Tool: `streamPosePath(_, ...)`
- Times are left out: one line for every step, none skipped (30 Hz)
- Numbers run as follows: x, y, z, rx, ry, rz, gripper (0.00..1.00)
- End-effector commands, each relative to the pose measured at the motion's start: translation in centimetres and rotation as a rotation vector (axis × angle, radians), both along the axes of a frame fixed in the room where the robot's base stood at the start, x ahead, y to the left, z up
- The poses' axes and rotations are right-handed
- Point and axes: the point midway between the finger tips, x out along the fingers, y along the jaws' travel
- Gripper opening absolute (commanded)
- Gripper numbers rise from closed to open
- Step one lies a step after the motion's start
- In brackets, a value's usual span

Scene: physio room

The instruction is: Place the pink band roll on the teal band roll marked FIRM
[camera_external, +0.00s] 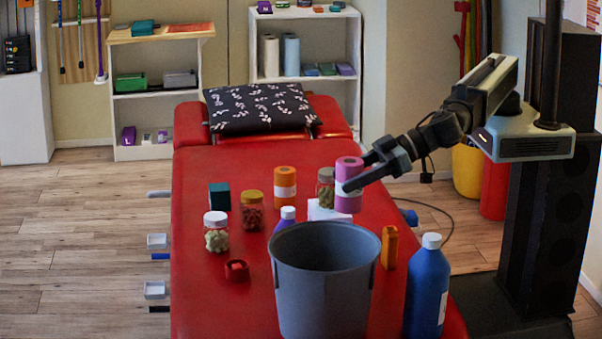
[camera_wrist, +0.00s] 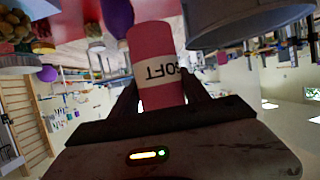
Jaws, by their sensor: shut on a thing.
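The pink band roll (camera_external: 348,178) is upright between the fingers of my gripper (camera_external: 358,173), at the right side of the red table. In the wrist view, the pink roll (camera_wrist: 155,45) has a white label reading SOFT, seen upside down, and the fingers of my gripper (camera_wrist: 162,90) close on its two sides. I cannot tell whether its lower end touches anything. A dark teal, block-like item (camera_external: 219,197) stands at the table's left; no FIRM marking is readable on it. I cannot make out a teal roll marked FIRM for certain.
A grey bucket (camera_external: 325,290) stands at the front, with a blue bottle (camera_external: 427,288) to its right. An orange roll (camera_external: 285,183), several jars, a white box (camera_external: 322,212) and an orange item (camera_external: 389,248) crowd the middle. A patterned pillow (camera_external: 262,108) lies at the back.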

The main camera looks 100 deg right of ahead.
Motion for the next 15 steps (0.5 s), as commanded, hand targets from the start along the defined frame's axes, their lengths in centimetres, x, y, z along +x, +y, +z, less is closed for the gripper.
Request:
streamPosePath(0.3, -0.3, 0.6, 0.000, 0.000, -0.005, 0.00)
streamPosePath(0.4, -0.4, 0.5, 0.000, 0.000, -0.008, 0.00)
streamPosePath(0.4, -0.5, 0.4, 0.000, 0.000, -0.008, 0.00)
streamPosePath(0.4, -0.5, 0.3, 0.000, 0.000, -0.008, 0.00)
streamPosePath(0.4, -0.5, 0.1, 0.000, 0.000, -0.008, 0.00)
streamPosePath(0.4, -0.5, -0.4, 0.000, 0.000, -0.008, 0.00)
streamPosePath(0.4, -0.4, -0.8, -0.001, 0.000, -0.007, 0.00)
streamPosePath(0.4, -0.4, -1.4, 0.000, 0.000, -0.006, 0.00)
streamPosePath(0.4, -0.4, -2.2, 0.000, 0.000, -0.006, 0.00)
streamPosePath(0.4, -0.4, -2.8, 0.000, 0.000, -0.006, 0.00)
streamPosePath(0.4, -0.4, -3.3, 0.000, 0.000, -0.006, 0.00)
streamPosePath(0.4, -0.4, -3.9, 0.000, 0.000, -0.006, 0.00)
streamPosePath(0.4, -0.4, -4.2, 0.000, -0.001, -0.006, 0.00)
streamPosePath(0.4, -0.4, -4.3, 0.000, -0.001, -0.006, 0.00)
streamPosePath(0.4, -0.4, -4.1, 0.000, -0.001, -0.006, 0.00)
